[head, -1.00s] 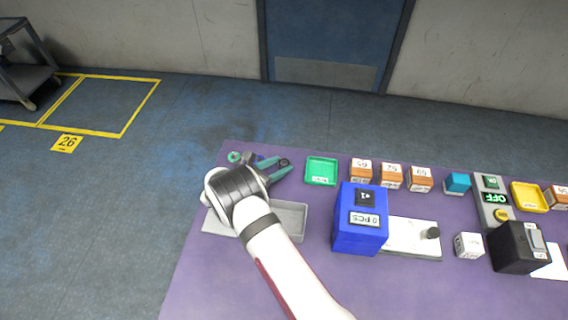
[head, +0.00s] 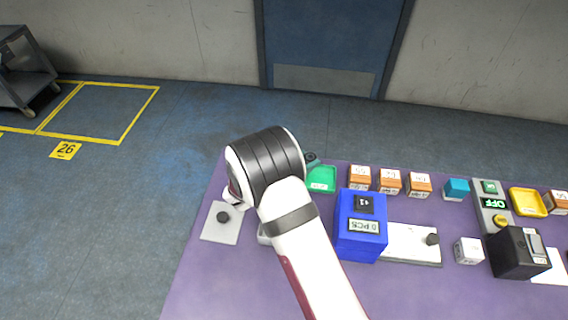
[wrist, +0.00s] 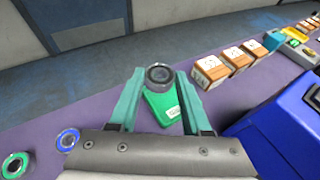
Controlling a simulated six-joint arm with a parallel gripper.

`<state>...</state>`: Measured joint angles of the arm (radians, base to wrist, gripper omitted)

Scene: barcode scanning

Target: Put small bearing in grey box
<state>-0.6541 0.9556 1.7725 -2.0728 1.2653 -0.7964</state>
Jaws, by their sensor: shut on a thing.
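The small bearing (wrist: 159,75), a dark ring with a lighter inner ring, is held between the teal fingertips of my gripper (wrist: 158,84) in the wrist view. In the head view the bearing (head: 310,158) shows as a dark ring by a teal fingertip, past my wrist and at the far left corner of the green tray (head: 321,180). The grey box is almost wholly hidden behind my arm; a pale edge (head: 263,236) shows beside it.
A pale plate with a black knob (head: 222,217) lies left of my arm. A blue counter box (head: 361,224) stands to the right. Orange-and-white boxes (head: 389,182) line the back. Blue-ringed (wrist: 68,140) and green-ringed bearings (wrist: 14,165) lie at the wrist view's lower left.

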